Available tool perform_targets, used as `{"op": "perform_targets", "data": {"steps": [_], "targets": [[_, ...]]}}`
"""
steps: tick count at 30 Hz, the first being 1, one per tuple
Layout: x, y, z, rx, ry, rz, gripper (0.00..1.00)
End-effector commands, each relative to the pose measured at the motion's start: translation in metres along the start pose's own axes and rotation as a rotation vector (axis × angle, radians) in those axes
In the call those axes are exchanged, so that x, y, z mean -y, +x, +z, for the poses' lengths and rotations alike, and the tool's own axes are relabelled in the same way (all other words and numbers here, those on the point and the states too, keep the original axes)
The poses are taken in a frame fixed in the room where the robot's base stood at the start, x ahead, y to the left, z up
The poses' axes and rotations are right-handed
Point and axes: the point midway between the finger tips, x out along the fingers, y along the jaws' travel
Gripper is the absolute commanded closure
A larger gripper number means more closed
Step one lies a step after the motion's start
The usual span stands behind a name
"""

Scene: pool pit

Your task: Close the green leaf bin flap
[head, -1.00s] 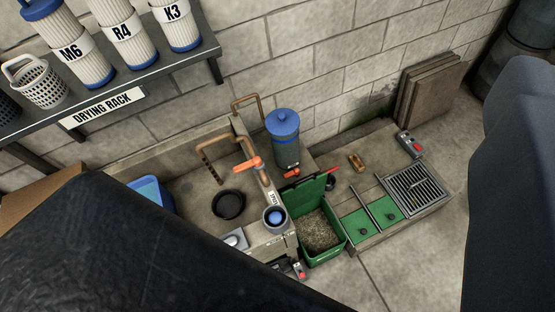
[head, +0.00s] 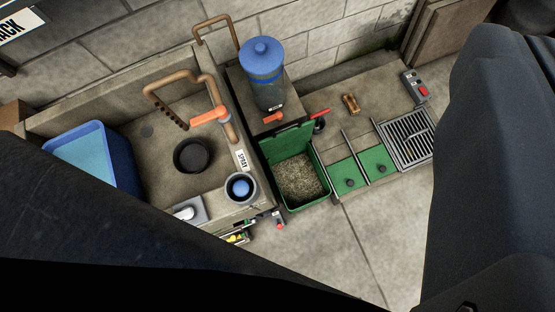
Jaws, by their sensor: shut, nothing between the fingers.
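The green leaf bin (head: 310,207) stands on the floor right of the stone sink, filled with brownish leaf litter (head: 298,180). Its green flap (head: 286,140) is open and stands up along the bin's back edge. A red bar (head: 320,113) sticks out at the flap's upper right corner; I cannot tell whether it belongs to the flap. My gripper is not in view. Large dark parts, which look like mine, cover the lower left and the right side.
The sink (head: 220,190) holds a blue tub (head: 115,160), a black round dish (head: 193,155) and an orange-handled tap (head: 210,116). A blue-lidded canister (head: 265,75) stands behind the bin. Green panels (head: 377,163) and a grate (head: 408,138) lie to the right. The floor in front (head: 340,260) is clear.

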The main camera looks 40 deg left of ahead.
Motion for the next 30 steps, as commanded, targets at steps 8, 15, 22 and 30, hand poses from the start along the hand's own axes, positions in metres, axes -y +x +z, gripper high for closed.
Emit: {"op": "perform_targets", "data": {"steps": [8,15,22,30], "targets": [[0.041,0.134,0.08,0.155,-0.125,-0.113,1.0],[0.084,0.233,0.163,0.266,-0.225,-0.23,1.0],[0.13,0.314,0.257,0.355,-0.306,-0.358,1.0],[0.189,0.387,0.378,0.436,-0.38,-0.522,1.0]]}}
